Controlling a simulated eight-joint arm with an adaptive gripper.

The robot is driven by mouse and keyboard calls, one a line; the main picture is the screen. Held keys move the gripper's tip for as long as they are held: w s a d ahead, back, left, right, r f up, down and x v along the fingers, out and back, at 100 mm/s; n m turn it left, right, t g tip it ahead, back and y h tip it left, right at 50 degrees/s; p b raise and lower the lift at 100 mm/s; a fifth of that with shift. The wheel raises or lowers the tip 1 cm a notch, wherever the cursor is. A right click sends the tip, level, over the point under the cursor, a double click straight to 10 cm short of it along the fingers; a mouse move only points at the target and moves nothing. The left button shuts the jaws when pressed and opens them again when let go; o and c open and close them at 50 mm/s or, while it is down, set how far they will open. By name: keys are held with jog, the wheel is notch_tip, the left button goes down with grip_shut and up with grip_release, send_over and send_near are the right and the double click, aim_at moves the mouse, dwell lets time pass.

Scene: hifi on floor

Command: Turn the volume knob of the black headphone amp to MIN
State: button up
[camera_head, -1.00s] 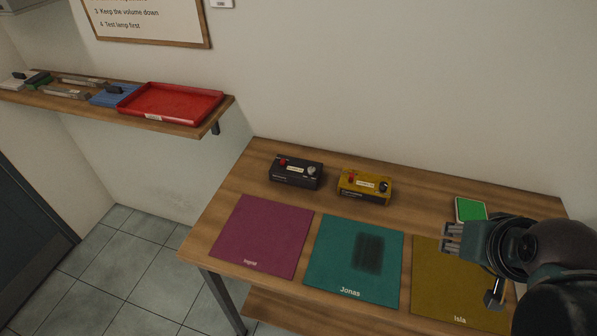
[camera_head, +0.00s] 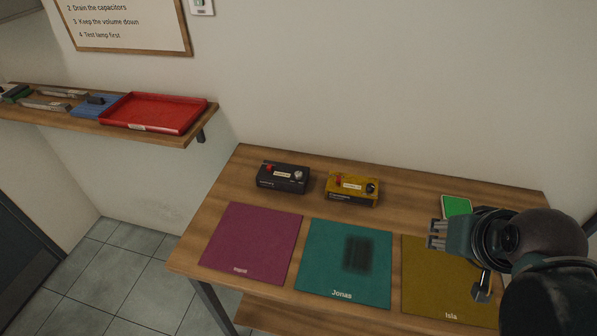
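The black headphone amp (camera_head: 283,179) stands at the back left of the wooden table. The knob's setting is too small to read. My gripper (camera_head: 432,235) is at the right, above the mustard mat, with its fingers pointing left. It is well apart from the amp and touches nothing that I can see. Its fingers look spread apart with nothing between them.
A yellow box (camera_head: 352,189) with a black knob stands just right of the amp. Mats in magenta (camera_head: 252,243), teal (camera_head: 325,270) and mustard (camera_head: 430,290) lie along the front. A green-topped item (camera_head: 456,206) lies behind my gripper. A shelf with a red tray (camera_head: 155,113) is at the left.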

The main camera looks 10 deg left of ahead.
jog(key=w+a+r+m+g+p, duration=0.25)
jog(key=w+a+r, duration=0.25)
jog(key=w+a, duration=0.4)
jog(key=m+g+p, duration=0.4)
jog(key=m+p, duration=0.1)
jog(key=p, duration=0.3)
send_over(298, 173)
jog(key=f, duration=1)
jog(key=shift+d+f, duration=0.25)
jog(key=shift+d, duration=0.15)
jog(key=shift+a+f+m+g, duration=0.25)
jog(key=shift+a, duration=0.05)
jog(key=shift+f, duration=3.9)
